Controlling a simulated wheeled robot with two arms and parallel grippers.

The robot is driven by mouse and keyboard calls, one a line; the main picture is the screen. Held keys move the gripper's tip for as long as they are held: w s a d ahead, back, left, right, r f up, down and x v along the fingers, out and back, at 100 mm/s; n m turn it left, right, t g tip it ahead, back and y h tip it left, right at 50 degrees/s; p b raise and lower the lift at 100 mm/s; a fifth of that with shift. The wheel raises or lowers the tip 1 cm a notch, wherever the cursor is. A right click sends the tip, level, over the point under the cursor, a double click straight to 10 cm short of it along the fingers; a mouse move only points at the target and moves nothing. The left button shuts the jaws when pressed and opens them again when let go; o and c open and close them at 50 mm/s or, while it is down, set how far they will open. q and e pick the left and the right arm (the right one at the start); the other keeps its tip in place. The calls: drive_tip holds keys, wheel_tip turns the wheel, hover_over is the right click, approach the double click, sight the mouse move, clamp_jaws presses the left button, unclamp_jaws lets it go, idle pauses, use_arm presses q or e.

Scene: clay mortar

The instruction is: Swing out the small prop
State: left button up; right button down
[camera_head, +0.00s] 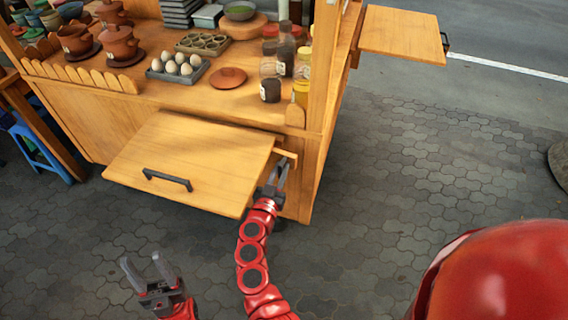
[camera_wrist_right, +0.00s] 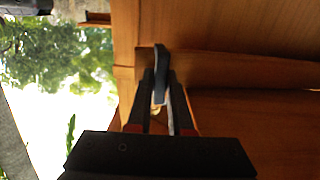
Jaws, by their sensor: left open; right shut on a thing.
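The cart's front flap (camera_head: 190,160), a wooden panel with a dark handle (camera_head: 168,180), sticks out from the cart front. A short wooden strip (camera_head: 287,153), which looks like the small prop, shows at the flap's right edge by the corner post. My right gripper (camera_head: 281,166) is just below that strip, beside the flap. My left gripper (camera_head: 146,260) is open and empty, in front of and below the flap.
The counter (camera_head: 150,107) above holds clay pots (camera_head: 119,43), an egg tray (camera_head: 178,70) and several jars (camera_head: 271,75). A wooden side shelf (camera_head: 400,30) sticks out at the right. A blue stool (camera_head: 38,150) stands at the left. The paving (camera_head: 420,170) to the right is clear.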

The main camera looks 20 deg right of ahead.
drive_tip(key=c, duration=0.8)
unclamp_jaws()
drive_tip(key=shift+c, duration=0.2)
drive_tip(key=v, duration=1.7)
drive_tip(key=shift+s, duration=0.2)
drive_tip(key=shift+a, duration=0.15)
